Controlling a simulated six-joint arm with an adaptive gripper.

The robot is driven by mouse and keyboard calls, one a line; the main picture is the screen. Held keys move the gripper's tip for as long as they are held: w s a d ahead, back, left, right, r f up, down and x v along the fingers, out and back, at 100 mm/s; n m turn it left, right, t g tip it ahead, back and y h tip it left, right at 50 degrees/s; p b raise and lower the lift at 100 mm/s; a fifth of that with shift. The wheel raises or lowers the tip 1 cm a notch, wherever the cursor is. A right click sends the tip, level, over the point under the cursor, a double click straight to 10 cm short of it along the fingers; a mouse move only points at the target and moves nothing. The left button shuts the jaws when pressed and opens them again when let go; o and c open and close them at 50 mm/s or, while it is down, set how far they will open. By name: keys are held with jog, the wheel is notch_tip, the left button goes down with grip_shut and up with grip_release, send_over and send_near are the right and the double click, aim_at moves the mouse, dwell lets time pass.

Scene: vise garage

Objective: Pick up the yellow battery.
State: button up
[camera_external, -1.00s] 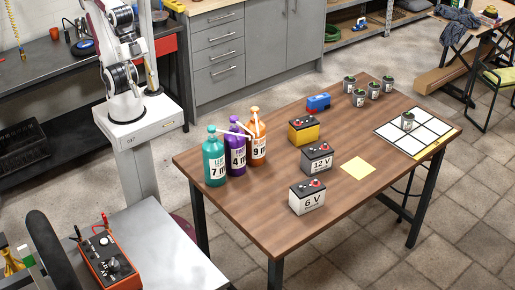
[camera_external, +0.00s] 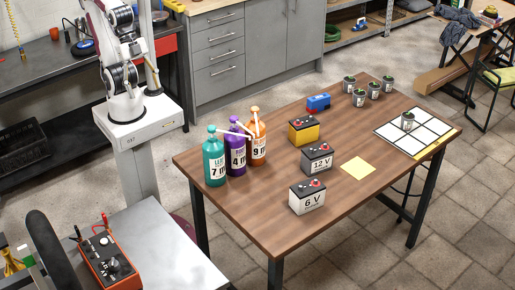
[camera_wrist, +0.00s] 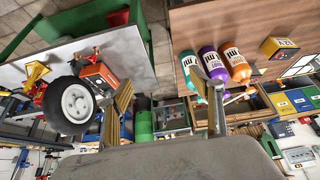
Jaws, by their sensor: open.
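The yellow battery (camera_external: 303,132) stands upright on the wooden table (camera_external: 240,218), with a black top. It is behind the grey 12 V battery (camera_external: 317,159) and the 6 V battery (camera_external: 307,197). In the wrist view the yellow battery (camera_wrist: 276,48) shows at the upper right, seen at an angle. My gripper (camera_wrist: 166,104) is open and empty in the wrist view, its two fingers wide apart. It is well away from the battery. In the external view the gripper itself is out of frame; only part of my arm shows at the upper left.
Teal (camera_external: 214,162), purple (camera_external: 236,152) and orange (camera_external: 257,142) pump bottles stand left of the batteries. Several small pots (camera_external: 359,98) stand at the back. A yellow note (camera_external: 358,169) and white grid (camera_external: 418,130) lie to the right.

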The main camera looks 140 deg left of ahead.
jog(key=w+a+r+m+g+y, duration=0.1)
jog(key=w+a+r+m, duration=0.1)
jog(key=w+a+m, duration=0.3)
jog(key=w+a+r+y, duration=0.1)
jog(key=w+a, duration=0.2)
jog(key=w, duration=0.4)
jog(key=m+g+y, duration=0.2)
jog(key=m, duration=0.9)
send_over(297, 122)
jog(key=d, duration=1.3)
notch_tip(297, 122, down, 11)
jog(key=a+f+m, duration=0.1)
jog(key=a+f, duration=0.2)
jog(key=a, duration=0.1)
jog(key=a+f+m+g, duration=0.1)
jog(key=a+f, duration=0.3)
jog(key=a+f+m, duration=0.2)
jog(key=a+f, duration=0.1)
jog(key=a, duration=0.2)
jog(key=shift+f+g, duration=0.3)
jog(key=shift+f, duration=0.1)
jog(key=shift+s+a+f+y, duration=0.1)
jog(key=shift+a+f+y, duration=0.2)
jog(key=shift+a, duration=0.05)
